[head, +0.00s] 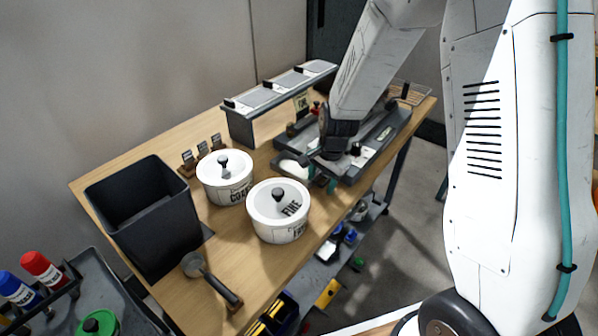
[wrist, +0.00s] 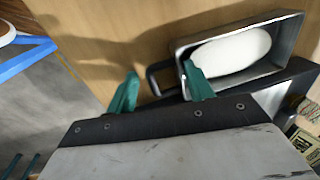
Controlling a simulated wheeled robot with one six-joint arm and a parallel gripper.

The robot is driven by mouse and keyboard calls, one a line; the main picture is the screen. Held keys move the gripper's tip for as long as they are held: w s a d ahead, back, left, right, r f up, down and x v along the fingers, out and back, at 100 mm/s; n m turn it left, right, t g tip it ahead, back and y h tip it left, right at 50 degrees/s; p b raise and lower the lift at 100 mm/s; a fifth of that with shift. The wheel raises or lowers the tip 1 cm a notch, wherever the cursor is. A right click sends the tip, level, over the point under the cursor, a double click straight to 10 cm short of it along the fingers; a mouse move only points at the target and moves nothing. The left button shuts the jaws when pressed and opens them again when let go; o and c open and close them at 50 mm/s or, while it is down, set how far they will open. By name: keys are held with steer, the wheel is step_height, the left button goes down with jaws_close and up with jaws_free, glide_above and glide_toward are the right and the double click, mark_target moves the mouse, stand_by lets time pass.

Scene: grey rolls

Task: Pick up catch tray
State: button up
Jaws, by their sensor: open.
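The catch tray (wrist: 240,82) is a shallow grey metal tray with a dark loop handle (wrist: 152,80) at its left end in the wrist view. A smooth white oval mass (wrist: 232,52) lies in it. In the head view the white mass (head: 293,166) shows at the front left of the grey machine, partly hidden by my arm. My gripper (wrist: 162,90) has teal fingers, is open, and holds nothing. In the wrist view the handle shows between the fingers, and the right finger overlaps the tray's near left corner. I cannot tell whether they touch.
The grey machine (head: 378,150) stands right behind my gripper (head: 322,178). White lidded tubs marked COARSE (head: 222,187) and FINE (head: 265,222) stand to the left. A black bin (head: 150,225), a scoop (head: 212,280) and a lidded box (head: 260,125) share the wooden table. The table's front edge is close.

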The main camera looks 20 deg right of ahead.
steer(key=c, duration=1.1)
steer(key=shift+r, duration=0.15)
